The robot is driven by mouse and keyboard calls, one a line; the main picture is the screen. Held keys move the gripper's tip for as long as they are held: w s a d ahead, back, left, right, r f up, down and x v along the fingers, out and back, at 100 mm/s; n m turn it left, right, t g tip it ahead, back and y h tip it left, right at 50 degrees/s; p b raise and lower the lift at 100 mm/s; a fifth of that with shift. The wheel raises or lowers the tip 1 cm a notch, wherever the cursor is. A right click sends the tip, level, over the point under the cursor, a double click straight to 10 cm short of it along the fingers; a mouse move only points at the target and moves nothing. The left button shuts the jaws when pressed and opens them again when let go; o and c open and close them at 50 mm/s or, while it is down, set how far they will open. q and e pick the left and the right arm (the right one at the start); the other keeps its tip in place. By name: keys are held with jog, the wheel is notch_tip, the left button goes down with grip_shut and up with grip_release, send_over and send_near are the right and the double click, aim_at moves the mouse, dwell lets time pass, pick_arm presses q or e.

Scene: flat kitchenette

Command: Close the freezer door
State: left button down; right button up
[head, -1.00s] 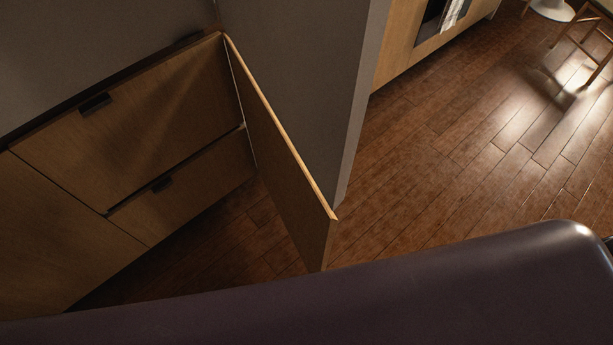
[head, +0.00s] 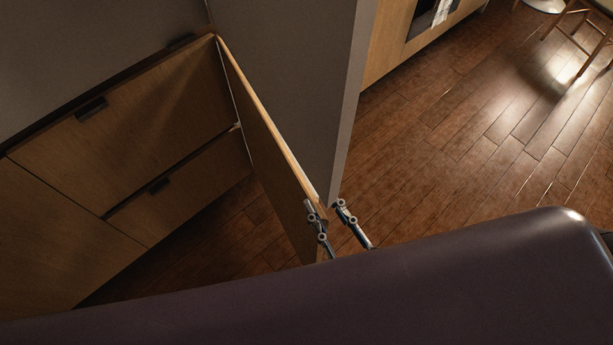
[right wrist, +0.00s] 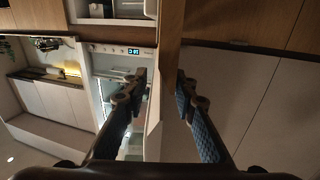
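The freezer door (head: 262,135) is a wood-faced panel that stands open in the head view, its free edge toward me. My right gripper (head: 326,210) is at that free edge, with one finger on each side of it. In the right wrist view the door's edge (right wrist: 170,60) stands between the two spread fingers of the right gripper (right wrist: 160,88). I cannot tell whether either finger touches the door. The lit white interior with a small display (right wrist: 133,51) shows left of the door in the right wrist view. My left gripper is not in view.
Wooden drawer fronts (head: 130,120) with dark handles are left of the door. A grey panel (head: 300,70) stands behind it. The wood floor (head: 450,150) to the right is open, with a chair (head: 575,40) at the far right. My own dark body fills the bottom.

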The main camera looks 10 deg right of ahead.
aim_at(306, 184)
jog(key=p+x, duration=0.1)
jog(key=x, duration=0.6)
jog(key=shift+f, duration=0.1)
grip_shut()
